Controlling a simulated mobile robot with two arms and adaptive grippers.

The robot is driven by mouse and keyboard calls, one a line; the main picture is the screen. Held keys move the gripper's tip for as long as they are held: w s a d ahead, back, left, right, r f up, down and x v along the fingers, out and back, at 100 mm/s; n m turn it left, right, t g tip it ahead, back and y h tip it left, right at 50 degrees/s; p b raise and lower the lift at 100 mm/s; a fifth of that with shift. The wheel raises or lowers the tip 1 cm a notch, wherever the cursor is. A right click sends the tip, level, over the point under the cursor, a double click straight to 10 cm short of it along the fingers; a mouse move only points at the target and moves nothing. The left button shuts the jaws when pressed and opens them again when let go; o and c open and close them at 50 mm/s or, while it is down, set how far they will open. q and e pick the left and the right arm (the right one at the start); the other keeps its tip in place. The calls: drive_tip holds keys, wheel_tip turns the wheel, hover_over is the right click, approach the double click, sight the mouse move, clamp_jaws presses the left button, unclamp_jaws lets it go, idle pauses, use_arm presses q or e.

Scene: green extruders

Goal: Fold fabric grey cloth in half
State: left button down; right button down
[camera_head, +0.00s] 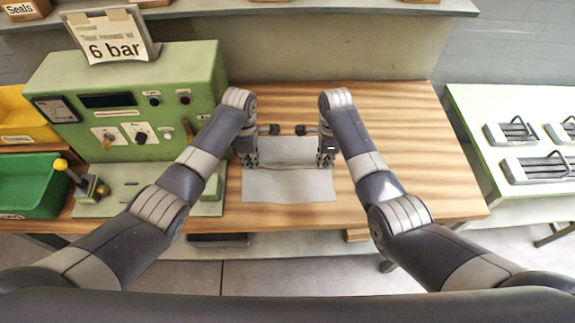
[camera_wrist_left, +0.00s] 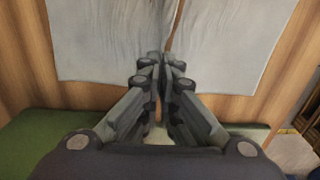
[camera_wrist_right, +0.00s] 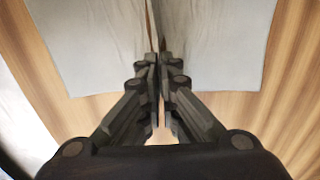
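The grey cloth (camera_head: 290,186) lies on the wooden table between my two arms. A line runs across it from one gripper to the other, with a thin strip of brown showing along part of it. The cloth also fills the top of the left wrist view (camera_wrist_left: 110,45) and the right wrist view (camera_wrist_right: 95,50). My left gripper (camera_head: 250,163) points down at the cloth's left side, my right gripper (camera_head: 325,163) at its right side. In both wrist views the fingers are closed together where this line meets them, seemingly pinching cloth; the tips partly hide the pinch.
A green machine (camera_head: 140,100) with a "6 bar" sign stands to the left, with a lever (camera_head: 85,180) in front. Green and yellow bins are at far left. The wooden table (camera_head: 420,165) is clear on the right. A pale green table (camera_head: 475,115) with black-and-grey parts is beyond.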

drive_tip(key=shift+r, duration=0.1)
idle(0.6)
